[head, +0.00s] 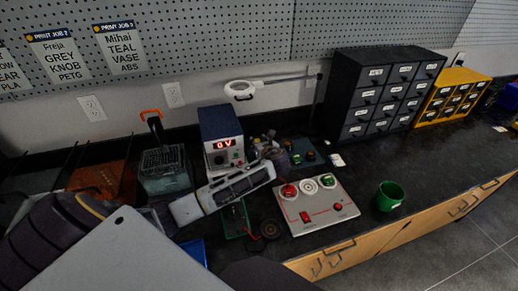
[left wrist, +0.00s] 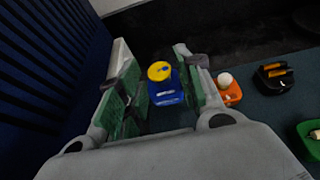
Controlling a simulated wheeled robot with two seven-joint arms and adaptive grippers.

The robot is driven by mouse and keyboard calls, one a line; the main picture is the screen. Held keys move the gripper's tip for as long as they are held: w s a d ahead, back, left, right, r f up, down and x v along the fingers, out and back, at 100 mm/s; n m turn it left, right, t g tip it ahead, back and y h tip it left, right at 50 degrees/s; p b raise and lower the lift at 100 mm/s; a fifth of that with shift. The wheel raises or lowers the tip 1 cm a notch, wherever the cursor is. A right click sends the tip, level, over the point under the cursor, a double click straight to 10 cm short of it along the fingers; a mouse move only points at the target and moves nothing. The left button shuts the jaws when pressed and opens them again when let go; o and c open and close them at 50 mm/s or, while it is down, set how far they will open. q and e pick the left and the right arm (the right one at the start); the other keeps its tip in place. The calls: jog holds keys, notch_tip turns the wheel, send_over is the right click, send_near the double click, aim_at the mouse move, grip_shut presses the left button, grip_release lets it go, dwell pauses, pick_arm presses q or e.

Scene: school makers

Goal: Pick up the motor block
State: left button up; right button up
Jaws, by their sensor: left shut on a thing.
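The motor block (left wrist: 165,92) is a blue block with a round yellow top. In the left wrist view it sits between the green-padded fingers of my left gripper (left wrist: 152,62), which is shut on it. In the head view my left gripper (head: 262,172) reaches in from the left, in front of the power supply. There I cannot clearly make out the block among the small parts by the fingertips. I cannot tell whether the block is clear of the surface below. My right gripper is not in view.
The power supply (head: 222,128) stands behind my left gripper. A grey control board (head: 330,217) and a green cup (head: 389,196) are to the right. An orange block (left wrist: 232,94) stands beside the right finger. Drawer cabinets (head: 383,92) stand at the back.

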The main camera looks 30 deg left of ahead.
pick_arm(q)
jog(key=shift+r, duration=2.75)
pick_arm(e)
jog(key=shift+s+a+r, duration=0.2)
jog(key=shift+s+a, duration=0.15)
pick_arm(q)
jog(key=shift+p, duration=0.35)
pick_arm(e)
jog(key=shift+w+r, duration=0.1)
